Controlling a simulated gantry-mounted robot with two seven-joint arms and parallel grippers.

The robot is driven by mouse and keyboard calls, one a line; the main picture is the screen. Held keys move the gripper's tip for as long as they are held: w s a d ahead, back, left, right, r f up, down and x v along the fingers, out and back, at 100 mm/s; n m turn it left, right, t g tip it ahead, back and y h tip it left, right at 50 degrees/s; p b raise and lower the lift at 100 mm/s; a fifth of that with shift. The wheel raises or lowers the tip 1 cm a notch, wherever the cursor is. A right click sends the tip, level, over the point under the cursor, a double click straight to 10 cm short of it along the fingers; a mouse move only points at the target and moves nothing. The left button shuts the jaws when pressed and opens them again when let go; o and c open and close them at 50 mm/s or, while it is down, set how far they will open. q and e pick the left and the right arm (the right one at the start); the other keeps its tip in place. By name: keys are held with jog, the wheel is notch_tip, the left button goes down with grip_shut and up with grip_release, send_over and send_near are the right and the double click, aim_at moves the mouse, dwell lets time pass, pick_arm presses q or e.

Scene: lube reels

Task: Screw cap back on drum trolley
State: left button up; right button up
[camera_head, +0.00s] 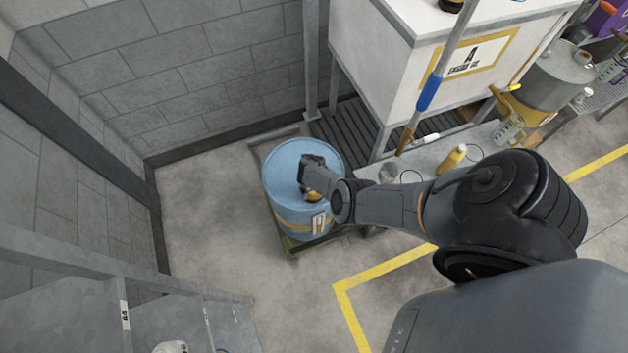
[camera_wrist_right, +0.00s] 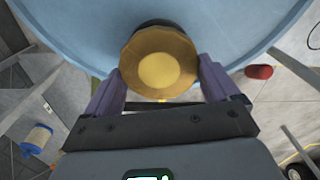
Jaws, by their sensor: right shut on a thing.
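A blue drum (camera_head: 285,165) with a yellow band and a label stands on a low trolley (camera_head: 290,248) in the wall corner. My right gripper (camera_head: 311,186) is over the drum's top, reaching in from the right. In the right wrist view, a round yellow-brown cap (camera_wrist_right: 160,63) sits between the two fingers of the right gripper (camera_wrist_right: 160,88), which are shut on it. The cap is at the drum's top (camera_wrist_right: 70,25), over a dark ring. Whether its thread is engaged cannot be told. My left gripper is not in view.
A white cabinet (camera_head: 400,70) on legs stands right of the drum, with a blue-handled pole (camera_head: 430,92) leaning before it. A low table with a yellow bottle (camera_head: 451,158) is beside it. Grey block walls (camera_head: 200,60) close in behind and left. Floor (camera_head: 205,215) left of the drum is clear.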

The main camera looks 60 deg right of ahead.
jog(key=shift+w, duration=0.1)
jog(key=m+b, duration=0.1)
jog(key=m, duration=0.1)
jog(key=shift+a+f+m, duration=0.1)
jog(key=shift+f+m, duration=0.05)
jog(key=shift+m, duration=0.25)
jog(key=shift+m+b, duration=0.55)
jog(key=shift+m, duration=0.65)
